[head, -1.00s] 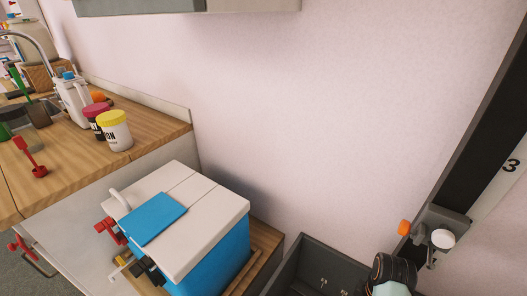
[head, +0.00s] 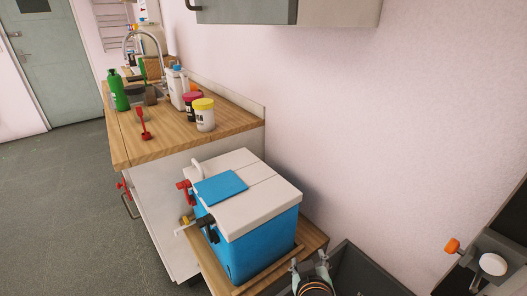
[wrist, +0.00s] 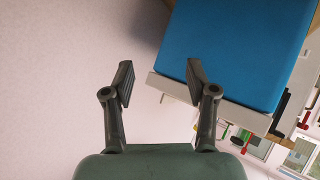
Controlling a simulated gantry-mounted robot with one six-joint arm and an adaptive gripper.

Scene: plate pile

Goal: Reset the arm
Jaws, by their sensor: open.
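My gripper (wrist: 159,80) is open and empty in the wrist view, with its two dark fingers spread apart. In the head view my gripper (head: 309,264) shows at the bottom edge, just right of the blue box (head: 262,240) with the white lid. The rest of my arm there is cut off by the frame. In the wrist view the blue box (wrist: 237,45) lies beyond and to the right of the fingers. I cannot tell the exact gap. No plates show in either view.
A dark grey bin (head: 365,275) stands right of the box, near my gripper. A wooden counter (head: 235,128) with jars, bottles and a tap stands behind left. A grey cabinet (head: 340,12) hangs above. Open floor (head: 60,200) lies to the left.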

